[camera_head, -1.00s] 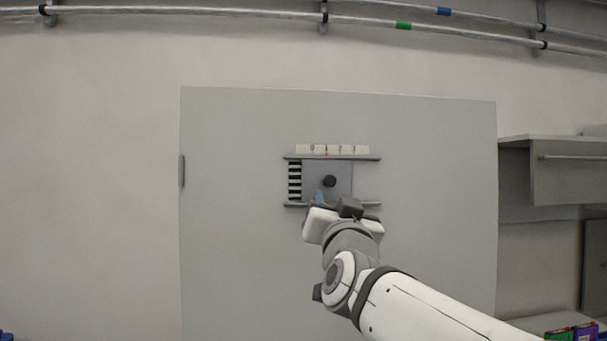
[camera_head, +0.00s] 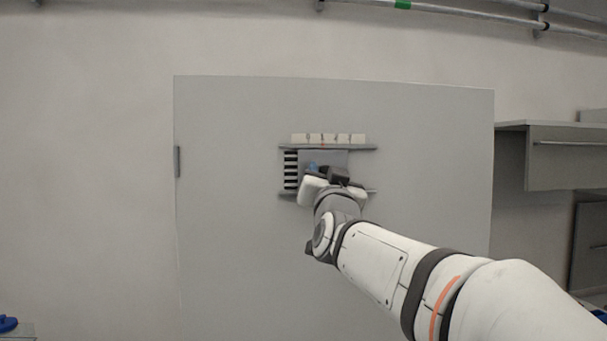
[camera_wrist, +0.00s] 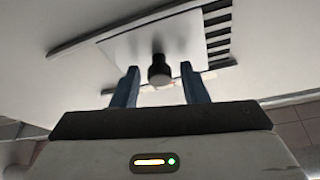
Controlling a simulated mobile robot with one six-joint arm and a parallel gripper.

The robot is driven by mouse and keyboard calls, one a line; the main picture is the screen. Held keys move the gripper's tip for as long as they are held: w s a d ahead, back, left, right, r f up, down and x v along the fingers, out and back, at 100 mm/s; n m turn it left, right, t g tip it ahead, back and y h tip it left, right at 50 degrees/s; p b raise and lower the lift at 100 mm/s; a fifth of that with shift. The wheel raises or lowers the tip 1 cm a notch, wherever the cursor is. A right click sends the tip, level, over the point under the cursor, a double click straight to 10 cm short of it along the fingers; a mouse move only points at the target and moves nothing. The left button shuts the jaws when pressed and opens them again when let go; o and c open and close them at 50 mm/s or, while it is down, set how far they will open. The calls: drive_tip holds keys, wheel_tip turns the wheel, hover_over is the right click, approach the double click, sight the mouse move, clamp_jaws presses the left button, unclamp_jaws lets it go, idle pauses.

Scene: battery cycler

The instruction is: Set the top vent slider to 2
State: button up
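The vent slider plate (camera_head: 337,157) is a grey panel between two horizontal rails on the large cabinet door. Black-and-white vent slots (camera_head: 291,170) show at its left. A row of pale number labels (camera_head: 328,138) runs above the top rail; the digits are too blurred to read. A small orange mark sits under the labels, near their middle. In the wrist view, the dark round knob (camera_wrist: 159,70) stands out from the plate (camera_wrist: 150,42). My gripper (camera_wrist: 160,88) is open, with one blue finger on each side of the knob, apart from it. In the head view, my gripper (camera_head: 322,168) hides the knob.
The cabinet door (camera_head: 230,220) is flat and clear around the slider. A handle or hinge (camera_head: 178,161) sits on its left edge. A wall cupboard (camera_head: 565,155) stands at the right. Pipes (camera_head: 450,12) run along the top.

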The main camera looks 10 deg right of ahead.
clamp_jaws()
idle(0.3)
drive_tip(key=d+b, duration=0.3)
drive_tip(key=b, duration=0.1)
idle(0.3)
drive_tip(key=shift+o, duration=0.6)
unclamp_jaws()
